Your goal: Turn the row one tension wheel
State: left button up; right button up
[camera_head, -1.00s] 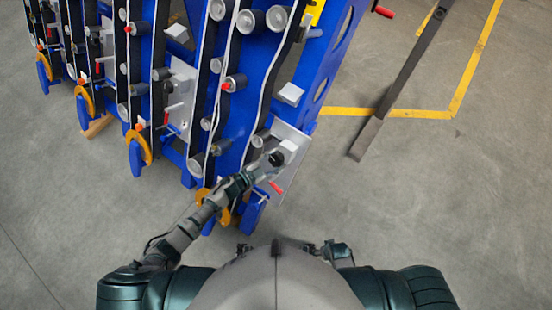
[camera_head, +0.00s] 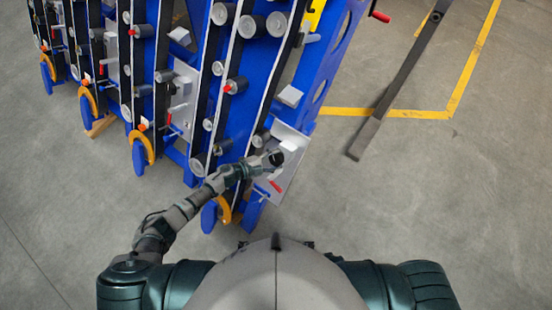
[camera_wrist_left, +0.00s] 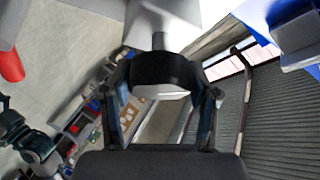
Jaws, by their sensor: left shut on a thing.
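The tension wheel is a short black knob (camera_wrist_left: 162,72) on a grey shaft under a pale grey block in the left wrist view. It also shows small and dark in the head view (camera_head: 277,158), at the front right end of the blue chassis (camera_head: 251,90). My left gripper (camera_wrist_left: 161,88) is shut on the knob, with one finger on each side. In the head view my left gripper (camera_head: 266,161) reaches the grey plate (camera_head: 284,152) from the lower left. The gripper partly hides the knob there. My right gripper does not show in the head view.
A red handle (camera_head: 275,186) sticks out just below the knob. Orange wheels (camera_head: 141,148) and rollers line the other rows to the left. A dark bar (camera_head: 395,91) stands out at the right near yellow floor lines. The floor in front is clear.

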pick_arm(q)
jog(key=shift+s+f, duration=0.15)
jog(key=shift+f, duration=0.1)
jog(key=o, duration=1.2)
jog(key=shift+c, duration=0.2)
jog(key=shift+r, duration=0.15)
jog(key=shift+a, duration=0.1)
jog(key=shift+a, duration=0.2)
jog(key=v, duration=1.1)
jog(key=shift+s+a, duration=0.15)
jog(key=shift+a, duration=0.1)
